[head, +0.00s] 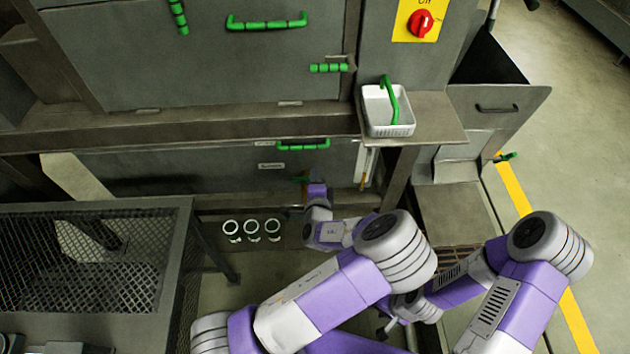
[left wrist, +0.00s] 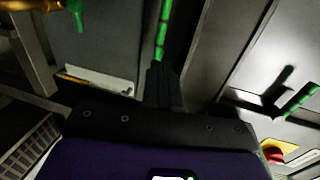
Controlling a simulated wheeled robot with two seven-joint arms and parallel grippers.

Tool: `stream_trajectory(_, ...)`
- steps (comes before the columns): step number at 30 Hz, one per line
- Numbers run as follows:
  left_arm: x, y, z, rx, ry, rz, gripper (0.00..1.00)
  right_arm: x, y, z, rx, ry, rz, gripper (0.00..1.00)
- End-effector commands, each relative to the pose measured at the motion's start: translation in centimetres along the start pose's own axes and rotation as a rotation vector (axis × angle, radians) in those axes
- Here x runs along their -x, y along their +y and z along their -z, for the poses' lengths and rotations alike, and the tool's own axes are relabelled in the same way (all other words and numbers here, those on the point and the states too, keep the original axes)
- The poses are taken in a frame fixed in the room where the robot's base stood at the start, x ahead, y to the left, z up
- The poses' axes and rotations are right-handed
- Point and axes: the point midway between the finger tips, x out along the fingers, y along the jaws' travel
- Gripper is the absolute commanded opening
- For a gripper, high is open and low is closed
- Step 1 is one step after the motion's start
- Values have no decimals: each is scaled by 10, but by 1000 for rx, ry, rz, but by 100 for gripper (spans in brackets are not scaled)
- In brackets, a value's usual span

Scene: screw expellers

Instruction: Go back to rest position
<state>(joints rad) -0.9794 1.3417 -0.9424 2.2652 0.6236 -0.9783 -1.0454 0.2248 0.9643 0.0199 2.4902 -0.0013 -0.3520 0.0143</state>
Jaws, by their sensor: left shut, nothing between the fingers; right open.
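My left gripper (head: 305,181) is at the end of the purple and grey arm reaching towards the lower machine panel (head: 235,172). It is small and partly hidden in the head view. In the left wrist view its dark fingers (left wrist: 160,82) are together and empty, with a green bar handle (left wrist: 162,35) beyond them; contact cannot be told. My right gripper (head: 387,329) is low in the head view, open and partly hidden behind my left arm.
A white basket (head: 388,118) with a green handle stands on a metal shelf (head: 435,128). Three white rings (head: 252,228) are under the machine. A mesh-topped table (head: 150,290) is at left. Open floor with a yellow line (head: 515,190) lies at right.

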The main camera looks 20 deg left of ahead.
Motion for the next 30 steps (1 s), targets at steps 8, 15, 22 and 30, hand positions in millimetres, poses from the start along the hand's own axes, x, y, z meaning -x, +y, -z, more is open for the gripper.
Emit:
stream_trajectory(8, 28, 0, 0, -1, 1, -1, 0, 6, -2, 0, 0, -1, 0, 43)
stream_trajectory(15, 29, 1, 0, 0, 0, -2, 0, 5, -2, -1, 0, -1, 0, 43)
stream_trajectory(22, 33, 61, -32, 130, -83, -212, 0, 7, -3, -1, 0, -1, 0, 43)
stream_trajectory(30, 105, 196, -72, 599, -357, -770, 0, 12, -5, -1, 0, -1, 0, 43)
